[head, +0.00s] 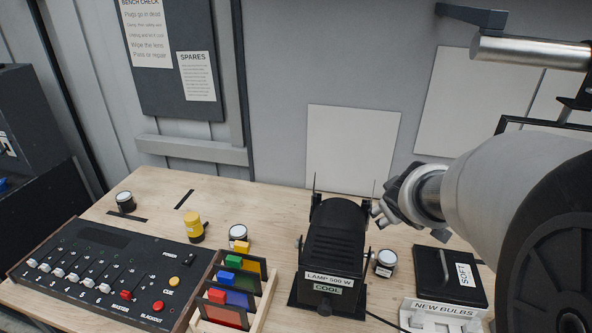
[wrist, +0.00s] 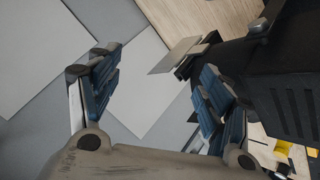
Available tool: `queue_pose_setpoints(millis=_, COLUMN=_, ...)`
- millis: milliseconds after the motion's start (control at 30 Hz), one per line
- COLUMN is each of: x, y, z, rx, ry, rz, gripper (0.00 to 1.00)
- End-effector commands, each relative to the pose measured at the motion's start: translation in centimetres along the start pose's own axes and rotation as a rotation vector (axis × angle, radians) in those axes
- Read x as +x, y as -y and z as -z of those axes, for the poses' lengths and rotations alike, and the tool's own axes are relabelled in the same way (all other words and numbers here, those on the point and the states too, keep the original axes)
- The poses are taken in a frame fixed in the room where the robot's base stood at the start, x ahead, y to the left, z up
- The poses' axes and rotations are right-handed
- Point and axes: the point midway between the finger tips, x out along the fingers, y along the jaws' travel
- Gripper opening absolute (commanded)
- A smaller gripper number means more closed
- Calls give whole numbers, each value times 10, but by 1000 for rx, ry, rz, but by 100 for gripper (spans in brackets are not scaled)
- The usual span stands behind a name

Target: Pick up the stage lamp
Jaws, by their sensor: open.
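The stage lamp (head: 333,240) is black, with labels reading "LAMP 500 W" and "COOL" on its back. It stands upright on the wooden bench in the head view. In the wrist view its dark ribbed body (wrist: 280,75) fills the upper right, with a thin plate jutting from it. My gripper (head: 385,205) is at the right side of the lamp in the head view, partly hidden by my arm. In the wrist view my gripper (wrist: 160,85) is open, its blue-padded fingers apart with nothing between them. The right finger is close to the lamp; I cannot tell whether they touch.
A control desk (head: 105,265) with sliders is at the left. A rack of coloured filters (head: 235,290) stands just left of the lamp. A small jar (head: 385,263), a black "SOFT" box (head: 448,277) and a "NEW BULBS" tray (head: 440,310) are at the right. The wall is close behind.

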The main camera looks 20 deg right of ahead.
Motion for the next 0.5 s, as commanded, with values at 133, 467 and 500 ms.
queue_pose_setpoints(millis=133, x=74, y=-34, z=-33, rx=-9, ry=-60, rz=107, gripper=78)
queue_pose_setpoints(millis=467, x=119, y=1, z=-136, rx=111, ry=-166, rz=518, gripper=78)
queue_pose_setpoints(millis=500, x=118, y=5, z=-142, rx=123, ry=-172, rz=547, gripper=78)
